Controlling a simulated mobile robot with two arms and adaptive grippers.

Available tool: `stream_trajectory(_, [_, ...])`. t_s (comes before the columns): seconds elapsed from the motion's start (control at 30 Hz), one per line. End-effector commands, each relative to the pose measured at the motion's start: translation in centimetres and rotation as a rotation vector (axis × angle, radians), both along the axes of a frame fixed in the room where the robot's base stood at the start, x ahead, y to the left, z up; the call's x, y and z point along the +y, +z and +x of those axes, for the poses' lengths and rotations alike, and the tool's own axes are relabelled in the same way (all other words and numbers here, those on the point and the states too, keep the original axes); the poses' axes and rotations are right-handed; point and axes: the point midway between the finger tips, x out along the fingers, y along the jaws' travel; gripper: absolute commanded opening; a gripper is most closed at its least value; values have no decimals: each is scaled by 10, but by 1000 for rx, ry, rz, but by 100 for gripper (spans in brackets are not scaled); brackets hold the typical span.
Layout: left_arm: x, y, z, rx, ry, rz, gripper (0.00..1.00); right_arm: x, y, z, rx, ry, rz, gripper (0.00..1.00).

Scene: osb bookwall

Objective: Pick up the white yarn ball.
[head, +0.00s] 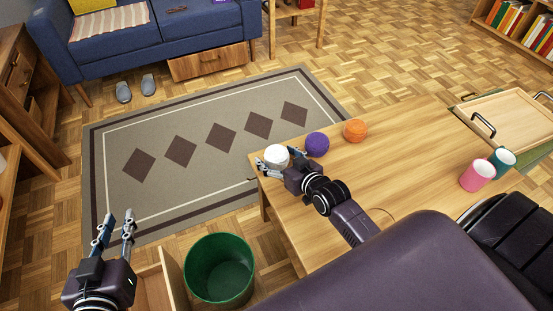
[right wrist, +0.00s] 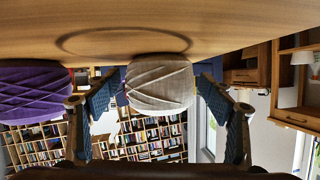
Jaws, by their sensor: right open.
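The white yarn ball (head: 276,155) sits on the wooden table (head: 400,165) near its far left corner. My right gripper (head: 281,161) is open, with a finger on either side of the ball. In the right wrist view the white ball (right wrist: 160,85) lies between the open fingers, with a small gap visible beside them. My left gripper (head: 117,222) is open and empty, out over the floor left of the green bin.
A purple yarn ball (head: 317,144) stands close to the right of my right gripper, and an orange one (head: 355,130) beyond it. Pink (head: 477,175) and teal (head: 502,160) cups and a wooden tray (head: 515,118) are at the right. The green bin (head: 219,268) stands on the floor.

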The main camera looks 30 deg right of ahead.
Motion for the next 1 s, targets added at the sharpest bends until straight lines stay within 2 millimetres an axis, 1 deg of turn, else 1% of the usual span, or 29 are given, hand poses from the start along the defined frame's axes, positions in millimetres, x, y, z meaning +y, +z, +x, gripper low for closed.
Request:
stream_trajectory(0.13, [-1, 6, 3, -26, -2, -6, 22, 1, 0, 3, -1, 0, 0, 74])
stream_trajectory(0.33, [-1, 6, 3, -26, -2, -6, 22, 1, 0, 3, -1, 0, 0, 73])
stream_trajectory(0.73, [-1, 5, 3, -24, -1, -6, 22, 0, 0, 3, -1, 0, 0, 29])
stream_trajectory(1.0, [-1, 5, 2, -23, -1, -5, 22, 0, 0, 3, -2, 0, 0, 28])
